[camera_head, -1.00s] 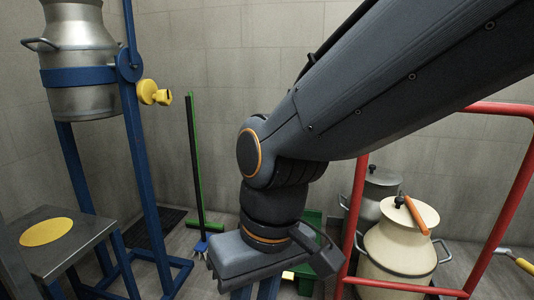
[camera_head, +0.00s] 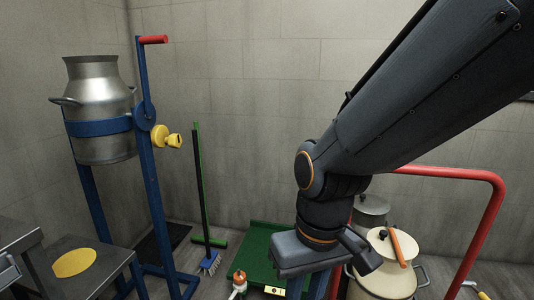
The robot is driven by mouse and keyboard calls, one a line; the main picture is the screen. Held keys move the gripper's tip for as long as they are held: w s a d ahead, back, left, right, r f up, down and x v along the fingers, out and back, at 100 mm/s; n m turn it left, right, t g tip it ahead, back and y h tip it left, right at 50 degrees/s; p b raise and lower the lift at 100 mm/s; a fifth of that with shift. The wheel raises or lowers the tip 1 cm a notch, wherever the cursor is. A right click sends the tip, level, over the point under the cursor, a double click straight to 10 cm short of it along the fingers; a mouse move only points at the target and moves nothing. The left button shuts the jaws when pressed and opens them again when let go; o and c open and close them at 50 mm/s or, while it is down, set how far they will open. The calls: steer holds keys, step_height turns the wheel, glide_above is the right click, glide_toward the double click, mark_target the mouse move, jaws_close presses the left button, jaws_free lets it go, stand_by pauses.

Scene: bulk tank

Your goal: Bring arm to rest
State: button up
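My arm comes in from the upper right and bends down at an orange-ringed joint. My gripper (camera_head: 308,282) hangs below the wrist, pointing down, in front of a green platform (camera_head: 262,240) and the red-framed cart. Its grey body shows, but its fingers run into the bottom edge of the picture, so their opening cannot be told. I see nothing held in it.
At the left, a steel can (camera_head: 100,110) hangs in a blue stand (camera_head: 155,215). A steel table (camera_head: 95,285) with a yellow disc stands below. A broom (camera_head: 200,200) leans on the wall. A red cart frame (camera_head: 490,215) and lidded cream can (camera_head: 385,280) are at right.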

steer(key=s+d+r+m+h+p, duration=0.1)
steer(key=s+d+r+m+p, duration=0.1)
steer(key=d+r+p, duration=1.1)
step_height(320, 180, up, 4)
steer(key=m+p, duration=0.1)
steer(key=p, duration=0.7)
steer(key=shift+s+m, duration=0.15)
steer(key=shift+m, duration=0.25)
steer(key=shift+d, duration=0.1)
stand_by(1.5)
